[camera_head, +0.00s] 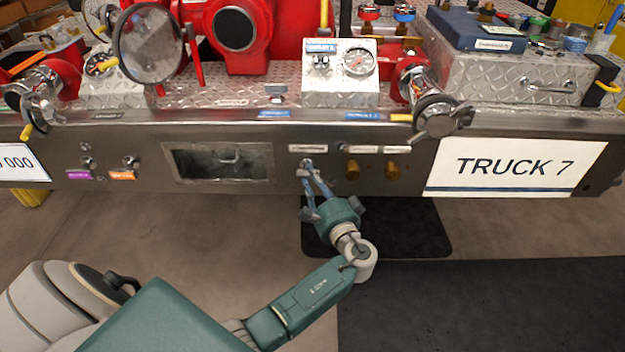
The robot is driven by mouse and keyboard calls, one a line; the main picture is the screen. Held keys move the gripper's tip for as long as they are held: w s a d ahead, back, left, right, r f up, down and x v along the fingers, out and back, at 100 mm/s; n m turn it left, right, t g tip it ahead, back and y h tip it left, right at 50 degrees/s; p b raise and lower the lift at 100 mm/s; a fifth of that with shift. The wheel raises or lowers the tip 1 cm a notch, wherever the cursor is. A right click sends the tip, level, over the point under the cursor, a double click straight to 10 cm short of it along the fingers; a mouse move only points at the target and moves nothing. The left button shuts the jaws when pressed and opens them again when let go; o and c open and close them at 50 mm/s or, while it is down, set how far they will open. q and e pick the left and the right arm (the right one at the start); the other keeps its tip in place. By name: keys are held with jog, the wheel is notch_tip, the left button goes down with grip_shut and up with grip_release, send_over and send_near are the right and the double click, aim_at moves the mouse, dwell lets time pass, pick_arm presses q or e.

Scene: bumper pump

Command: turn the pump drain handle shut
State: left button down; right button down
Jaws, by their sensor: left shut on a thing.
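The pump drain handle (307,161) is a small metal knob on the front of the steel bumper, under a small white label. It is mostly hidden by my left gripper. My left gripper (308,170) reaches up from below, its blue-grey fingers shut on the handle. The handle's exact angle cannot be told. My right gripper is not in view.
Two brass knobs (372,170) sit close to the right of the handle. A recessed window (219,163) and two small valves with purple and orange tags are to the left. The TRUCK 7 sign (515,167) is at right.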

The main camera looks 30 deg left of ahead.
pick_arm(q)
jog(key=shift+s+d+f, duration=0.1)
jog(key=shift+d+f, duration=0.05)
jog(key=shift+f, duration=0.25)
jog(key=c, duration=1.7)
grip_release()
jog(key=shift+o, duration=0.2)
jog(key=shift+r, duration=0.15)
jog(key=v, duration=1.2)
